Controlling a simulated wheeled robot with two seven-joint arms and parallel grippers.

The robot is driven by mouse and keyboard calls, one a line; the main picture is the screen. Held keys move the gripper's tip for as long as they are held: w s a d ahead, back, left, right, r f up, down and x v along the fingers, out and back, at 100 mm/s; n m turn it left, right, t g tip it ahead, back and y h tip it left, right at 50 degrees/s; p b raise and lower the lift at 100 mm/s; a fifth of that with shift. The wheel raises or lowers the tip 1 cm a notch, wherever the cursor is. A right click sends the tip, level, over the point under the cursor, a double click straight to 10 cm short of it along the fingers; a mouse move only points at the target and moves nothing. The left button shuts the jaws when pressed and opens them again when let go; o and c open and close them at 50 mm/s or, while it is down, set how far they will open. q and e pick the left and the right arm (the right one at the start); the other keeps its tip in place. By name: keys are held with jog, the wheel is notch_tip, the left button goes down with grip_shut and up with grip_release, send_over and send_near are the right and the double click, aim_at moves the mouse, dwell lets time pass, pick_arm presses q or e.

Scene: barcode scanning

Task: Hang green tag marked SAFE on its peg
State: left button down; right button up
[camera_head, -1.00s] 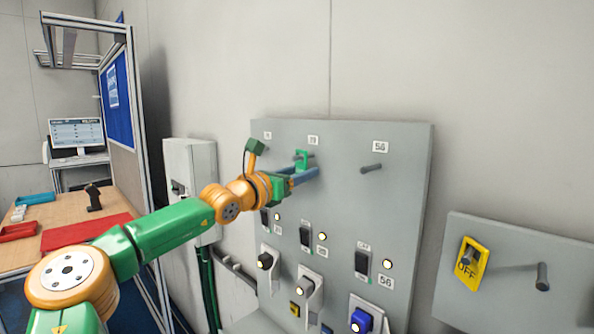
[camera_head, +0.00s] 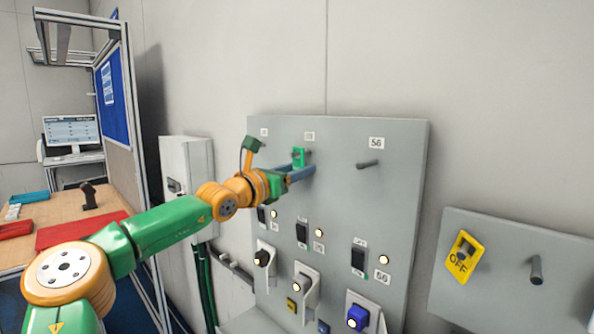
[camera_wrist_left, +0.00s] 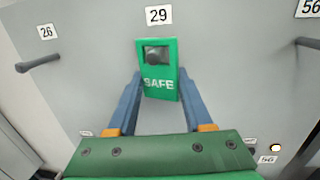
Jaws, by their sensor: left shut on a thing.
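The green tag marked SAFE (camera_wrist_left: 161,84) is at the peg under label 29 on the grey panel, and it also shows in the head view (camera_head: 299,157). The dark end of the peg (camera_wrist_left: 153,54) shows in the tag's hole; how far it passes through I cannot tell. My left gripper (camera_wrist_left: 157,86) is shut on the tag, its blue fingers at the tag's two side edges. It shows in the head view (camera_head: 303,171) in front of the panel's upper part. My right gripper is in neither view.
The peg under label 56 (camera_head: 367,164) and the peg under label 26 (camera_wrist_left: 38,63) are bare. Switches and lamps sit below on the panel (camera_head: 405,190). A yellow OFF tag (camera_head: 465,256) hangs on a separate board at right, beside a bare peg (camera_head: 536,270).

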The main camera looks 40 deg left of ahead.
pick_arm(q)
jog(key=shift+c, duration=1.1)
grip_release()
jog(key=shift+o, duration=0.3)
